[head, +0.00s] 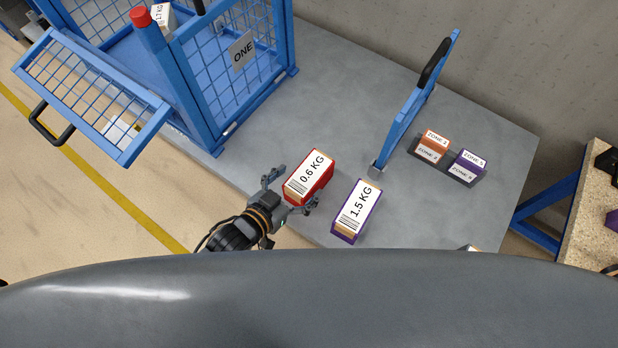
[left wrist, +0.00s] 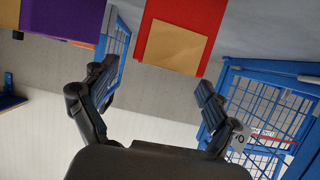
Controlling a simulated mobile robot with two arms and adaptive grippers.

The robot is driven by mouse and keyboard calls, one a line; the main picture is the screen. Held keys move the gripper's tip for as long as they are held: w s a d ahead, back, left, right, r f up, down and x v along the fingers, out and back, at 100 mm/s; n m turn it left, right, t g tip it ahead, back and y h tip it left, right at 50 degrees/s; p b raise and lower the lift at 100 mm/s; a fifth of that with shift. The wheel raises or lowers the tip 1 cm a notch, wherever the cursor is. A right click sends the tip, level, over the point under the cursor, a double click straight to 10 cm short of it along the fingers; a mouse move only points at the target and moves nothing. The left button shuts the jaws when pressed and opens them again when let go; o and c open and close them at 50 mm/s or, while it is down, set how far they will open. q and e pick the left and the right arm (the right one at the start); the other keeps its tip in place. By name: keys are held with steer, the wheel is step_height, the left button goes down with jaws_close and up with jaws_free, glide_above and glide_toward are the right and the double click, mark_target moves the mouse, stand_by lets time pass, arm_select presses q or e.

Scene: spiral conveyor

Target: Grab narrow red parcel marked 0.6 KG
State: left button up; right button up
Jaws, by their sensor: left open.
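The narrow red parcel (head: 310,177) marked 0.6 KG lies on the grey table in the head view. My left gripper (head: 290,190) is open at its near left end, with one finger to each side of that end. In the left wrist view the red parcel (left wrist: 184,22) with a tan patch shows at the top, between the open fingers and beyond them. I cannot tell if the fingers touch it. My right gripper is not in view.
A purple parcel marked 1.5 KG (head: 357,208) lies close to the right of the red one. A blue cage labelled ONE (head: 235,70) stands at the left with its gate (head: 95,90) open. A blue upright frame (head: 415,105) and small zone boxes (head: 467,165) stand farther right.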

mark_target(311, 171)
arm_select(q)
steer(key=x, duration=0.5)
steer(key=shift+a, duration=0.1)
steer(key=c, duration=1.7)
steer(key=shift+r, duration=0.1)
steer(key=shift+c, duration=0.7)
steer(key=shift+r, duration=0.1)
